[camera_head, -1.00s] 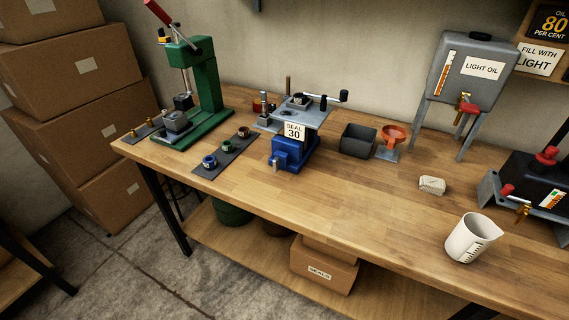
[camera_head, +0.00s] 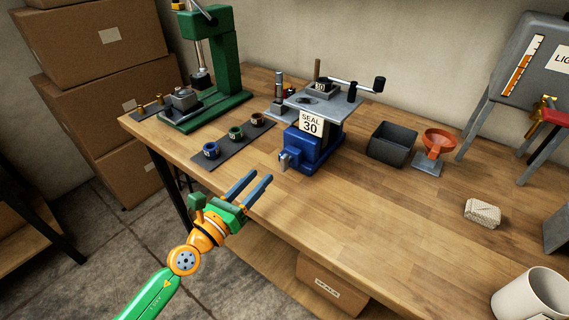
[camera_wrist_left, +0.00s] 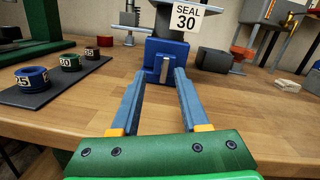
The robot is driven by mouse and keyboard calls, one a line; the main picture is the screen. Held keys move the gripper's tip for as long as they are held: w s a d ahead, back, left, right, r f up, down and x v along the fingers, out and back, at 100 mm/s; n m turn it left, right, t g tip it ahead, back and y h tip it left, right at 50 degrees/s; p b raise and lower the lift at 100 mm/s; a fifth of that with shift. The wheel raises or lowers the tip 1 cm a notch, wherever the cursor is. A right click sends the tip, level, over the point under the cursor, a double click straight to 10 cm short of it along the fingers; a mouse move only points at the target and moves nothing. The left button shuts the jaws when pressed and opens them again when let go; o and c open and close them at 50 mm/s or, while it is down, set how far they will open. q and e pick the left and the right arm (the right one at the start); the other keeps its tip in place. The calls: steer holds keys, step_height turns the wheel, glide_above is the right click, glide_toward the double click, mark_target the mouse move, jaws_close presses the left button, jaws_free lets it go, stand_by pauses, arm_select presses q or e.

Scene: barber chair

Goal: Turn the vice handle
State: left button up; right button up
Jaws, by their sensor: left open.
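The blue vice (camera_head: 312,146) stands at the bench's front edge, with a grey plate and a "SEAL 30" sign above it. It also shows in the left wrist view (camera_wrist_left: 178,49). A small pale metal handle (camera_head: 284,161) sticks out from its front, roughly upright; in the left wrist view this handle (camera_wrist_left: 164,69) appears between the fingertips. My left gripper (camera_head: 260,176) is open and empty, in front of and a little left of the vice, apart from the handle. Its two blue-grey fingers (camera_wrist_left: 160,76) point toward the vice. My right gripper is out of view.
A crank with a black knob (camera_head: 379,84) sits above the plate. A dark mat (camera_head: 222,150) with several numbered rings lies left of the vice. A green press (camera_head: 226,60) stands behind it. A grey bin (camera_head: 392,144) and an orange funnel (camera_head: 437,141) stand right.

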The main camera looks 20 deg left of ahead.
mark_target(282, 164)
arm_select(q)
steer(key=w+m, duration=0.1)
steer(key=d+f+m+g+h, duration=0.1)
steer(key=m, duration=0.1)
steer(key=shift+w+d, duration=0.1)
steer(key=shift+w, duration=0.25)
steer(key=x, duration=0.6)
steer(key=shift+w+d+f, duration=0.1)
steer(key=shift+w, duration=0.2)
steer(key=shift+s, duration=0.1)
jaws_close()
